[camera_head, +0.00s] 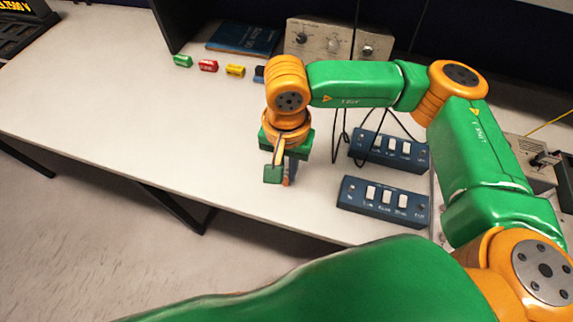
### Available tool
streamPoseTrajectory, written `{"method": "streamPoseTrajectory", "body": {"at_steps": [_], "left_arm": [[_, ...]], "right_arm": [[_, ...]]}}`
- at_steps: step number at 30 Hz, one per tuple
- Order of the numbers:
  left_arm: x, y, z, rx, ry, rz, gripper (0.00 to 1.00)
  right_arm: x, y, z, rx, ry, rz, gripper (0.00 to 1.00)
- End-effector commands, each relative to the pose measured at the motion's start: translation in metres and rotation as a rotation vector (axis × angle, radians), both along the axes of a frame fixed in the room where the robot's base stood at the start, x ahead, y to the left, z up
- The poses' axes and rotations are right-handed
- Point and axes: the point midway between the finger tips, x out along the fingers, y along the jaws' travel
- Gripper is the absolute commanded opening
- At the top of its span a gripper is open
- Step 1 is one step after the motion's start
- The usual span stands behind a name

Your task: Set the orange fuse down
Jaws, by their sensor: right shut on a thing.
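My right gripper (280,176) points down near the front edge of the white table (110,90), left of two blue switch boxes. It is shut on a small orange thing (287,178), seen only in part between the fingers, which appears to be the orange fuse. The fingers hide most of it, and I cannot tell whether it touches the table. My left gripper is not in view.
Green (182,60), red (208,65), yellow (235,70) and dark blue (259,73) small blocks stand in a row at the back. The switch boxes (390,150) (384,203) stand right. A beige instrument (318,38) with cables stands behind. The table's left is clear.

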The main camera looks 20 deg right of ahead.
Motion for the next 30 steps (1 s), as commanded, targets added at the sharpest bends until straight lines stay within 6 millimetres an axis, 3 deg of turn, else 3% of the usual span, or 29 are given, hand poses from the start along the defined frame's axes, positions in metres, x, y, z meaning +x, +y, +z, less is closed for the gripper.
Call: {"method": "streamPoseTrajectory", "body": {"at_steps": [2,3,6,14,16,18,27,30], "left_arm": [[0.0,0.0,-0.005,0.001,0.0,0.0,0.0],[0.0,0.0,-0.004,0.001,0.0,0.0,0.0],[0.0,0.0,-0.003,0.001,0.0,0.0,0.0],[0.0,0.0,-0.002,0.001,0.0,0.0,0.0],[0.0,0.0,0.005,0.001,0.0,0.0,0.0],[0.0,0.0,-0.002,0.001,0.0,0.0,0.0],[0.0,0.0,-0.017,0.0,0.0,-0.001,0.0],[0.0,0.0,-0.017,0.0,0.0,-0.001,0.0]], "right_arm": [[0.0,0.0,-0.004,0.001,-0.001,0.0,0.0],[0.0,0.0,-0.003,0.001,-0.001,0.0,0.21],[0.0,0.0,-0.002,0.0,0.0,0.0,0.46],[0.0,0.0,-0.001,0.0,0.0,0.0,0.46],[0.0,0.0,0.005,0.0,0.0,0.0,0.46],[0.001,0.001,0.011,0.002,-0.005,-0.001,0.46],[0.0,0.001,0.094,0.002,-0.004,-0.001,0.46],[0.0,0.001,0.112,0.001,-0.003,-0.001,0.46]]}}
